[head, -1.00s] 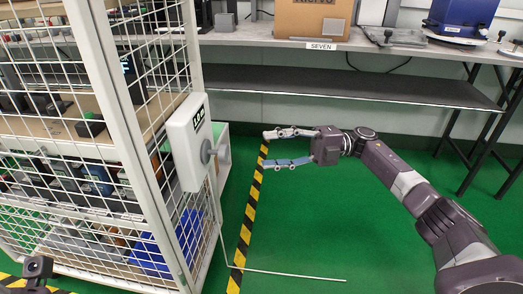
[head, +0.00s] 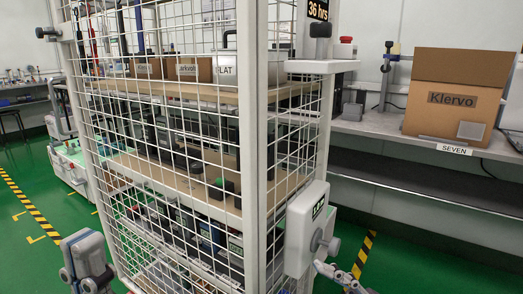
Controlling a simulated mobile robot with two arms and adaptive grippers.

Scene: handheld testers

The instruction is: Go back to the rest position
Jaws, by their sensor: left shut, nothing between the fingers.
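My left gripper (head: 82,262) shows at the lower left, in front of the mesh cage, shut and empty. Part of my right gripper (head: 336,274) shows at the bottom edge, just below the white latch box (head: 300,232) and its grey knob. One silver finger shows; the rest is cut off, so its opening cannot be told. Whether the finger touches the latch box cannot be told.
A white mesh cage (head: 256,150) with shelves of devices fills the middle. A bench (head: 400,137) labelled SEVEN stands at the right with a cardboard box (head: 453,97) marked Klervo. Green floor (head: 28,172) is clear at the left.

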